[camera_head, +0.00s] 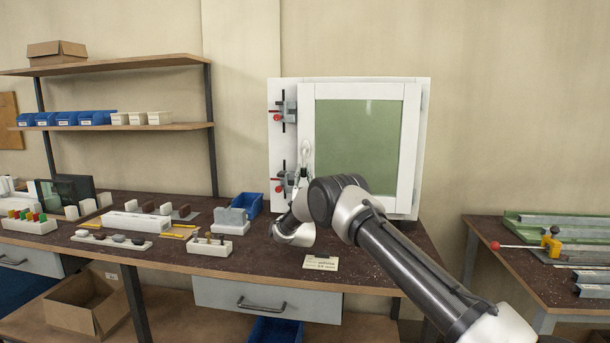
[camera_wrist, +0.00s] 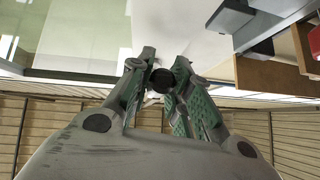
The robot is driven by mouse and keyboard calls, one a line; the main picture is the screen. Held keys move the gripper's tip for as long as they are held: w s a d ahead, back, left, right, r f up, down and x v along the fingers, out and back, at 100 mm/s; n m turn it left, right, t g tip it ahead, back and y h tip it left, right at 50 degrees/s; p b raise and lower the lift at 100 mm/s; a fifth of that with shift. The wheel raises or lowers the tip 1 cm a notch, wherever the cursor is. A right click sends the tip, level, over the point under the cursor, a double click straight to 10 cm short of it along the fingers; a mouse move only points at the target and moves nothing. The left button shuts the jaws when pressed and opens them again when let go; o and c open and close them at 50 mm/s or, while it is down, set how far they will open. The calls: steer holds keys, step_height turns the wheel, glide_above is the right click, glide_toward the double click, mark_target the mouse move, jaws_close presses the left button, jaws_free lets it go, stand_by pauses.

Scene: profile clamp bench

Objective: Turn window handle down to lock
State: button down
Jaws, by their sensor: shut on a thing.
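The window (camera_head: 410,140), a white frame around a green pane (camera_head: 356,140), stands upright on a white board at the back of the bench. My gripper (camera_head: 304,155) is at the left side of the frame, and my wrist hides what lies below it. In the wrist view my gripper (camera_wrist: 163,88) has its fingers closed around a dark, round-ended piece, which looks like the window handle (camera_wrist: 161,80). The handle is mostly hidden by the fingers, so its angle cannot be told. The pane (camera_wrist: 60,35) shows at the upper left there.
Two red-tipped toggle clamps (camera_head: 285,110) (camera_head: 284,182) sit on the board just left of my gripper. A blue bin (camera_head: 248,203), a grey block in a white holder (camera_head: 230,222) and small parts fill the bench's left. A label card (camera_head: 320,263) lies in front.

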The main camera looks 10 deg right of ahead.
steer(key=shift+r, duration=0.1)
steer(key=c, duration=1.3)
jaws_free()
steer(key=shift+a, duration=0.1)
steer(key=shift+s+f, duration=0.25)
steer(key=shift+f, duration=0.2)
steer(key=s, duration=0.1)
steer(key=s+f, duration=0.1)
steer(key=shift+s+a+f, duration=0.2)
steer(key=shift+s+a, duration=0.15)
steer(key=s, duration=0.3)
steer(key=s+a, duration=0.1)
steer(key=s, duration=0.6)
steer(key=shift+s+a, duration=0.3)
